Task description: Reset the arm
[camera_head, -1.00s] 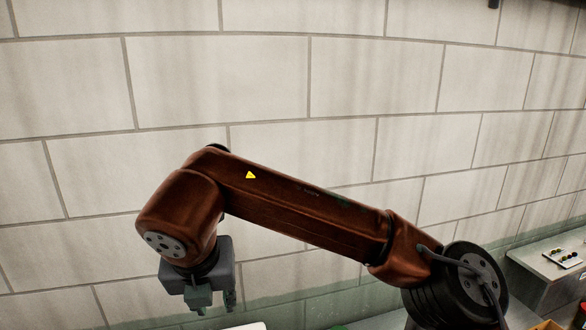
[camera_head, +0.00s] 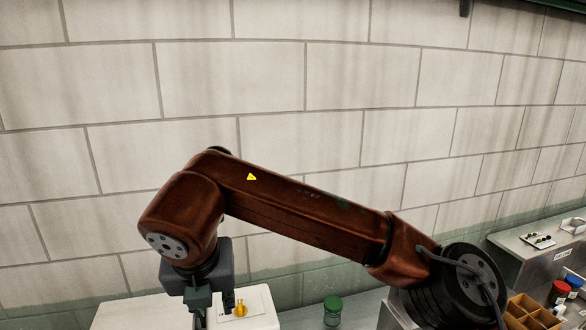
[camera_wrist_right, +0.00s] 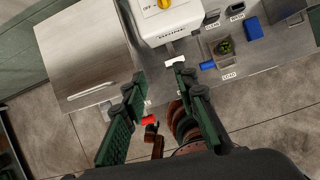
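My right arm (camera_head: 300,208), reddish-brown with a yellow triangle mark, crosses the head view from lower right to left, bent at the elbow. My right gripper (camera_head: 212,306) hangs from its left end, pointing down in front of a white machine (camera_head: 262,315) with a yellow knob. In the right wrist view, the right gripper (camera_wrist_right: 160,74) has its two green-padded fingers wide apart with nothing between them. The white machine (camera_wrist_right: 190,22) with its yellow knob lies beyond the fingertips. My left gripper cannot be made out in either view.
A green-lidded jar (camera_head: 333,308) stands on the bench right of the machine. A wooden compartment box (camera_head: 530,312) and red-lidded jar (camera_head: 559,290) are at lower right. A steel box (camera_wrist_right: 88,55) is left of the machine. A pale block wall (camera_head: 300,80) stands behind.

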